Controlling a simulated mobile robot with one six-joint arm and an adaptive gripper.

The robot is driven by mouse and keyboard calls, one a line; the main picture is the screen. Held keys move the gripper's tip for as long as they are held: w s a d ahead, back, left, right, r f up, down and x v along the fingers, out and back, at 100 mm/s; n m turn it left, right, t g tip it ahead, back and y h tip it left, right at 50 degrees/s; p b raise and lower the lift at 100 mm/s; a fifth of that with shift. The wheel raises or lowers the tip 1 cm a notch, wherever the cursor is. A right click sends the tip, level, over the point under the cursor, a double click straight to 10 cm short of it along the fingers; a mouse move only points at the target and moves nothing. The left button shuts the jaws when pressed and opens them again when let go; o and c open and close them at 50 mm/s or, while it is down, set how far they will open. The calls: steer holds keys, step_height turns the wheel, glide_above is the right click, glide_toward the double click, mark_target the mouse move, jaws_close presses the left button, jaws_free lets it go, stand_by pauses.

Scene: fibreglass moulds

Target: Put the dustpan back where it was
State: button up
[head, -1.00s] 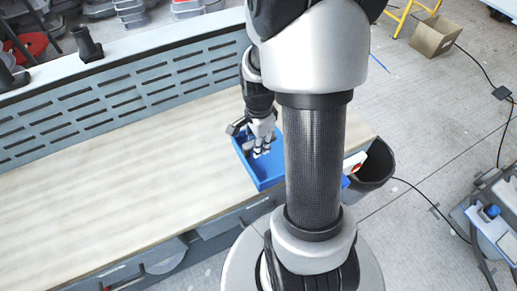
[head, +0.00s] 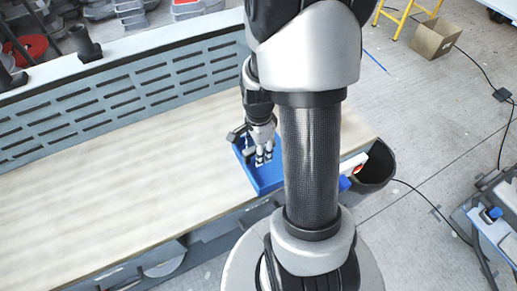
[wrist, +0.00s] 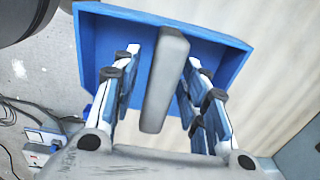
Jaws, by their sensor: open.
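The dustpan is a blue, shallow, open-sided pan with a grey bar-like handle. In the head view the dustpan (head: 265,187) sits at the right end of the wooden bench top, partly hidden by my arm. In the wrist view the dustpan (wrist: 222,55) lies beyond the fingers, with its grey handle (wrist: 163,85) standing between them. My gripper (head: 264,158) is over the dustpan. In the wrist view my gripper (wrist: 162,57) is open, its fingers on either side of the handle, with gaps visible on both sides.
The wooden bench top (head: 120,180) is clear to the left. A slotted grey panel (head: 130,95) runs along its back. A dark bin (head: 376,170) hangs at the bench's right end, with a red-and-white item and a blue item beside it. A cardboard box (head: 436,38) stands on the floor.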

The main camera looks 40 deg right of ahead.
steer(key=shift+r, duration=0.1)
step_height(320, 180, up, 12)
steer(key=p, duration=0.4)
steer(key=s+a+r+n+t, duration=0.2)
steer(key=s+a+r+n, duration=0.3)
steer(key=n, duration=0.5)
steer(key=s+a+r+n+t, duration=0.2)
steer(key=s+a+r+n, duration=0.3)
steer(key=a+r+n, duration=0.5)
steer(key=shift+a+n+t, duration=0.3)
steer(key=shift+a, duration=0.7)
steer(key=shift+s+f+b, duration=0.1)
steer(key=shift+f+b, duration=1.15)
